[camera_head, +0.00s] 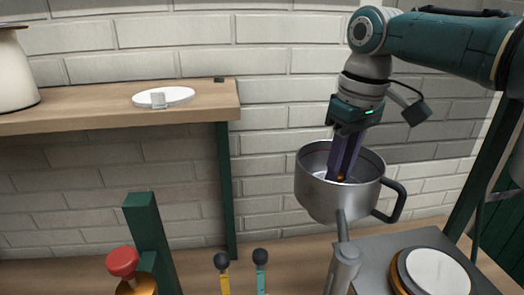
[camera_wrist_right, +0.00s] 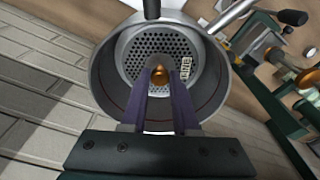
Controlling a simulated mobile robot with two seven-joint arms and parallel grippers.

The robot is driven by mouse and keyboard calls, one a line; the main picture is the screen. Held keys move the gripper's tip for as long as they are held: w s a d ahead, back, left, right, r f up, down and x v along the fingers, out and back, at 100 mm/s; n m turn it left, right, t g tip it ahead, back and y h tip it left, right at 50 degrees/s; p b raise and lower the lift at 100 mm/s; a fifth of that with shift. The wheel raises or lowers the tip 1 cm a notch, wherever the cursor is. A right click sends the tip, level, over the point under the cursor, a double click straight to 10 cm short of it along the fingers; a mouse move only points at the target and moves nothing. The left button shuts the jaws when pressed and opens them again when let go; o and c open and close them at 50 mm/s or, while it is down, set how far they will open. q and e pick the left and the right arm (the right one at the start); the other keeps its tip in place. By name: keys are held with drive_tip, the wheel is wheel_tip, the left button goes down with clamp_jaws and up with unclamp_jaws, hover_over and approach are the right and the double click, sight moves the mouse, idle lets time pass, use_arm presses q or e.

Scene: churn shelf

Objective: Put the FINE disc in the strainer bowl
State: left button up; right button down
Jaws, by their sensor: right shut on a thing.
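The strainer bowl (camera_head: 322,200) is a grey metal bowl with a dark handle on its right, held up on a metal post. My right gripper (camera_head: 341,176) reaches down into it from above, its purple fingers inside the rim. In the right wrist view the perforated metal FINE disc (camera_wrist_right: 140,42), with a "FINE" label, lies inside the bowl (camera_wrist_right: 103,75). My right gripper (camera_wrist_right: 160,76) is shut on the copper-coloured knob at the disc's middle. I cannot tell whether the disc rests fully on the bowl's floor. My left gripper is not in view.
A wooden shelf (camera_head: 100,107) at left holds a white disc (camera_head: 180,97) with a grey tab and a cream vessel (camera_head: 14,75). A round white-topped piece (camera_head: 432,272) sits on a grey surface below right. A red knob (camera_head: 122,262) and two black-knobbed levers (camera_head: 222,262) stand in front.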

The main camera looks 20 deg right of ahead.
drive_tip(key=shift+f, duration=0.25)
drive_tip(key=shift+f, duration=0.1)
drive_tip(key=c, duration=0.7)
unclamp_jaws()
drive_tip(key=r, duration=0.4)
drive_tip(key=s+r, duration=0.1)
drive_tip(key=r, duration=0.7)
drive_tip(key=shift+s+d+r+b, duration=0.1)
drive_tip(key=shift+s+r+b, duration=0.1)
drive_tip(key=shift+b, duration=0.15)
